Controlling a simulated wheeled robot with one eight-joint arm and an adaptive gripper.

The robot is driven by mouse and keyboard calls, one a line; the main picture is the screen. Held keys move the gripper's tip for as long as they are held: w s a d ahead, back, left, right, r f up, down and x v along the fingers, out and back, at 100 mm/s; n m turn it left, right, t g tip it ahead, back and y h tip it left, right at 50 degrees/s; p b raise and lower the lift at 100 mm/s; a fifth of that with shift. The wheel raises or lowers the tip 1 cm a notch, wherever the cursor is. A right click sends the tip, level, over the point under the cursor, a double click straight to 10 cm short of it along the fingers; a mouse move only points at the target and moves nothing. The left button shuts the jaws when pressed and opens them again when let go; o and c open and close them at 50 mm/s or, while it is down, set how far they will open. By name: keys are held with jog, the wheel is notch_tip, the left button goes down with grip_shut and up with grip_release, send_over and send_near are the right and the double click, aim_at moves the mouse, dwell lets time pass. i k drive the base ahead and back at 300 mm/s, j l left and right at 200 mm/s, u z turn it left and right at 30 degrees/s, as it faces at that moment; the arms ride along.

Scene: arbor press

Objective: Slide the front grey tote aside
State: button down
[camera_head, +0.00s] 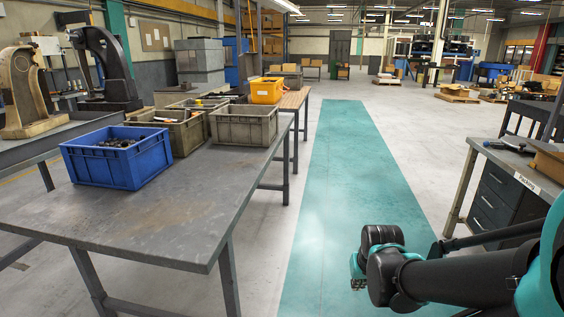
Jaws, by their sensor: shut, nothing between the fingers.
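Several grey-green totes stand on a long grey metal table at the left. The nearest pair are the right-hand grey tote (239,130), at the table's right edge, and the left-hand grey tote (186,138), which holds some items. They stand close together. Which one is the front tote, I cannot tell for certain. My arm reaches in from the lower right over the floor, well apart from the totes. Its folded wrist shows, but I cannot make out the gripper's fingers.
A blue crate (100,167) with dark parts stands close in front of the left-hand tote. A yellow bin (266,91) stands behind the right-hand one. The table's near part (170,218) is bare. A green floor lane (335,170) lies clear between table and packing desk (515,170).

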aim_at(231, 125)
jog(key=i+l, duration=0.1)
jog(key=i, duration=1.7)
jog(key=j+u, duration=0.05)
jog(key=j, duration=0.05)
